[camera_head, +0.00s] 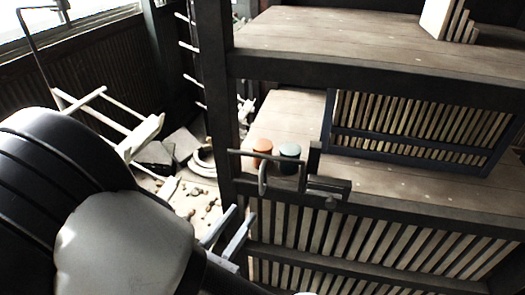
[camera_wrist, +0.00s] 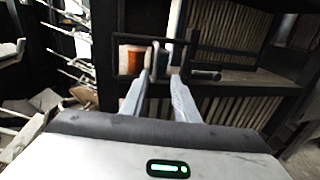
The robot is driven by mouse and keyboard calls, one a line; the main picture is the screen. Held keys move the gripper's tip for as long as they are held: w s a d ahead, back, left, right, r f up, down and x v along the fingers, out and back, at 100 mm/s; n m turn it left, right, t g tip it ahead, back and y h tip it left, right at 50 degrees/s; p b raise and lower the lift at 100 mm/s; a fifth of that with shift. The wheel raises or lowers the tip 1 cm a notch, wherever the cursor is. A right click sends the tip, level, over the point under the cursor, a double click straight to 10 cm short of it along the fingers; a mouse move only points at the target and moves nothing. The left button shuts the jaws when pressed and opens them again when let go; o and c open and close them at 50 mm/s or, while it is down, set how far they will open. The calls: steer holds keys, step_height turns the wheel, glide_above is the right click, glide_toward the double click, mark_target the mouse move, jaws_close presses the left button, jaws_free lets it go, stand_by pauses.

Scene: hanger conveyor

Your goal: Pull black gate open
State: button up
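The black gate (camera_head: 300,157) is a thin dark bar frame at the front of the middle shelf, with a hook-shaped part hanging in front. It also shows in the wrist view (camera_wrist: 205,75), ahead of my fingertips. My gripper (camera_head: 242,213) is at the lower left of the gate, below the hook, and seems apart from it. In the wrist view my gripper (camera_wrist: 157,76) has its two pale fingers apart, with nothing clearly held between them. The fingertips overlap part of the gate there, so contact cannot be told.
An orange jar (camera_head: 262,150) and a green-topped jar (camera_head: 290,157) stand on the shelf (camera_head: 290,110) behind the gate. A dark post (camera_head: 215,90) stands left of them. A slatted panel (camera_head: 415,125) is at right. Round objects (camera_head: 200,205) lie at lower left.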

glide_above(267, 186)
steer(key=shift+f+n+p, duration=0.15)
steer(key=shift+n+p, duration=0.15)
steer(key=shift+p, duration=0.15)
